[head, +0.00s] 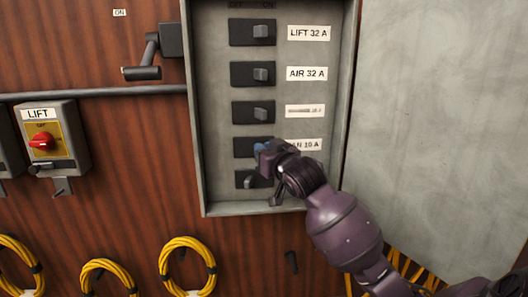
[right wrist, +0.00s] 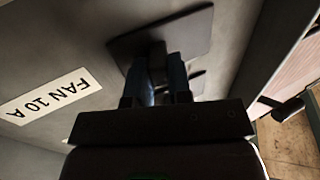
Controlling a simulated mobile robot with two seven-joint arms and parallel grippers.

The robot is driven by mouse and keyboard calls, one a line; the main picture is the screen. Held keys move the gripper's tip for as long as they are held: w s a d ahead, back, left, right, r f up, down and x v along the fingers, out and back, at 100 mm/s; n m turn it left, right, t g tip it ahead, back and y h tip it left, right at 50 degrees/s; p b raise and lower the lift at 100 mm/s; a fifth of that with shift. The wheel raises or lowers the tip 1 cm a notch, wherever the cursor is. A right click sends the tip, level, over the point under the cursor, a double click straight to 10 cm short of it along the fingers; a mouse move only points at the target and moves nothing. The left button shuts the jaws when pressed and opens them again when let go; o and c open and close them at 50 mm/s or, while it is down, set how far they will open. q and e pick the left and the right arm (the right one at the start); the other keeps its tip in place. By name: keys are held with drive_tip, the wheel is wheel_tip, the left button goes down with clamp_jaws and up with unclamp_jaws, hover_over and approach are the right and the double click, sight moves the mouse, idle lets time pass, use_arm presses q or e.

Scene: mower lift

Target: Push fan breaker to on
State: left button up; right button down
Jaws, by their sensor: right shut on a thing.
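The fan breaker's dark plate (head: 242,147) is in the fourth row of the grey breaker panel (head: 213,100), beside the partly covered FAN 10 A label (head: 312,145). My right gripper (head: 260,148) is at this breaker and hides its toggle in the head view. In the right wrist view my right gripper (right wrist: 161,82) points at the breaker plate (right wrist: 190,32), with its blue fingers either side of the dark toggle (right wrist: 157,60), shut on it. The FAN 10 A label (right wrist: 50,100) appears upside down there. I cannot tell the toggle's position. My left gripper is not in view.
Other breakers sit above, including LIFT 32 A (head: 252,32) and AIR 32 A (head: 255,74); another (head: 245,179) is just below my gripper. The open panel door (head: 435,120) is at right. A LIFT switch box (head: 52,140) and yellow cable coils (head: 188,265) are left.

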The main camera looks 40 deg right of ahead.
drive_tip(key=c, duration=1)
unclamp_jaws()
drive_tip(key=shift+c, duration=0.2)
drive_tip(key=s+a+b, duration=0.1)
drive_tip(key=s, duration=0.9)
drive_tip(key=shift+s+a+b, duration=0.3)
drive_tip(key=shift+s, duration=0.05)
